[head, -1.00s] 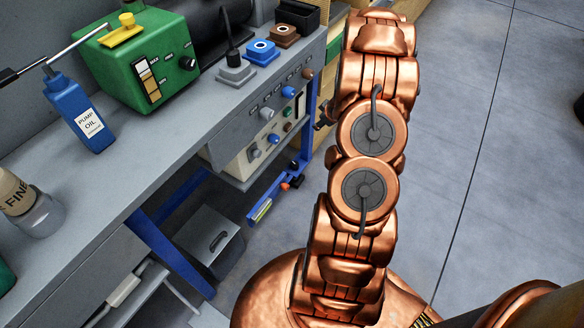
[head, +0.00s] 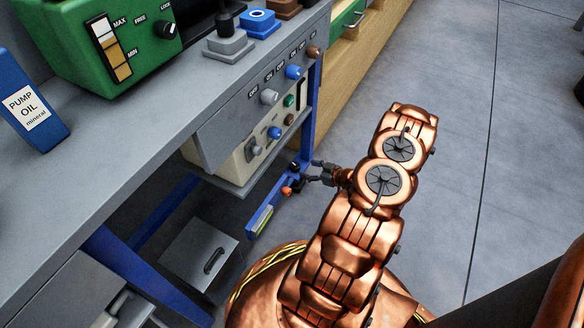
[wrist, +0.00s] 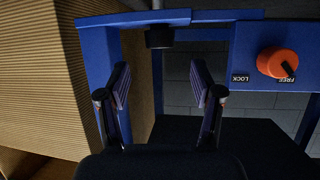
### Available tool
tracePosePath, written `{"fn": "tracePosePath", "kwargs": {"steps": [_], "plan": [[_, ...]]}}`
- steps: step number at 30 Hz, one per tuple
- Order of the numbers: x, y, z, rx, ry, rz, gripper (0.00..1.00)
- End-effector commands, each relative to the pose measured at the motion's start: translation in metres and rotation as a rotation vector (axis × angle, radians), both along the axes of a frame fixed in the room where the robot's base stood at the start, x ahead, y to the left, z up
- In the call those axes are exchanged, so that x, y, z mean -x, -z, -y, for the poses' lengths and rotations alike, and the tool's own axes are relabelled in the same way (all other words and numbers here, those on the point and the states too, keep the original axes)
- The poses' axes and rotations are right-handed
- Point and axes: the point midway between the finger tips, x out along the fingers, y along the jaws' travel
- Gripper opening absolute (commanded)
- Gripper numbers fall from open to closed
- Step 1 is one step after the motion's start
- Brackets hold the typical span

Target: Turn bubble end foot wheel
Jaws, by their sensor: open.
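In the wrist view a small black wheel (wrist: 159,38) hangs on a thin stem under a blue bar (wrist: 130,19); it looks like the foot wheel. My gripper (wrist: 160,78) is open, its two fingers apart with nothing between them. The wheel shows beyond the fingertips, roughly centred in the gap, and I see no contact. An orange knob (wrist: 278,62) marked LOCK and FREE sits on a blue plate to the right. In the head view my gripper (head: 318,174) is close to the orange knob (head: 286,190). A yellow-green strip, apparently the bubble vial (head: 264,220), lies on the low blue bar.
The grey bench (head: 150,95) carries a green pump (head: 110,40) and a blue oil bottle (head: 32,103). Its control panel (head: 270,105) has several knobs. A grey box (head: 200,255) stands below. Ribbed tan material (wrist: 105,80) is close on the left in the wrist view. Floor at right is clear.

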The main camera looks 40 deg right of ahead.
Motion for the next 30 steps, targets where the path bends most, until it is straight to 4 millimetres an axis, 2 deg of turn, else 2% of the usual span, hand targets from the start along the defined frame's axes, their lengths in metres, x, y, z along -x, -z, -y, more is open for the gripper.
{"fn": "tracePosePath", "kwargs": {"steps": [5, 18, 23, 30], "plan": [[-0.010, 0.008, -0.002, -0.003, 0.000, 0.007, 0.66], [-0.063, 0.029, -0.010, -0.002, -0.002, 0.006, 0.66], [-0.070, 0.031, -0.011, -0.002, -0.003, 0.006, 0.66], [-0.071, 0.030, -0.011, -0.003, -0.001, 0.006, 0.66]]}}
